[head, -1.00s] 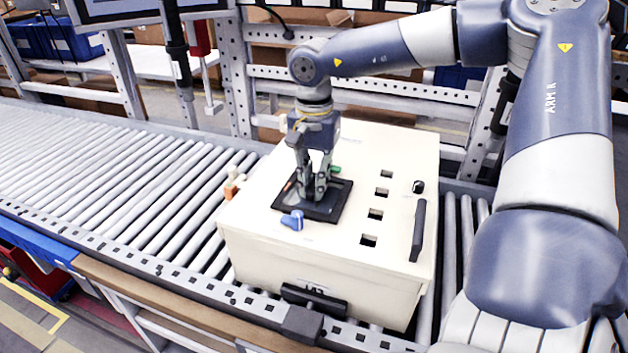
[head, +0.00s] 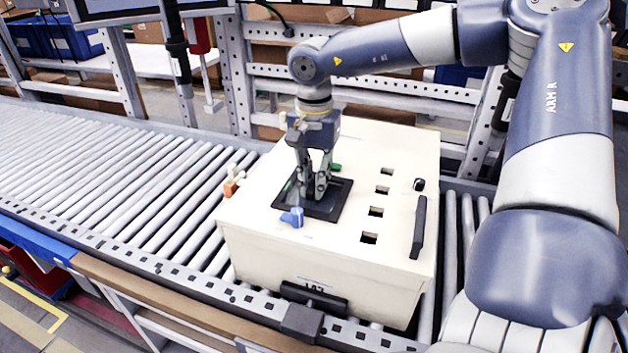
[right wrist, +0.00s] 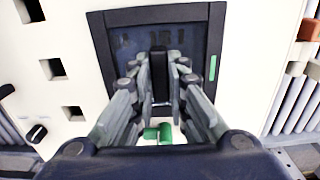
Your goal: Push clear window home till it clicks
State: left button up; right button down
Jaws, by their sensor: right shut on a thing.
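The clear window (head: 327,207) is a dark see-through pane in a black square frame on top of a cream box (head: 270,260). The pane also shows in the right wrist view (right wrist: 128,62), lying within its frame (right wrist: 150,16), with a green strip (right wrist: 213,68) on one side. My right gripper (head: 318,194) points down over the window. In the right wrist view its fingers (right wrist: 160,78) are closed around a black upright grip at the pane. The fingers hide part of the pane, and I cannot tell the exact seating of its edges. My left gripper is out of view.
A blue knob (head: 292,217) sits at the frame's front corner, and a green knob (right wrist: 165,133) behind it. Square holes (head: 376,212) and a black handle (head: 418,228) lie to the right. An orange-and-white fitting (head: 231,186) is at the left edge. Rollers (head: 120,180) surround the box.

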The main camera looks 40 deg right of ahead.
jog(key=c, duration=1.5)
grip_release()
notch_tip(320, 180, up, 12)
jog(key=shift+f, duration=0.1)
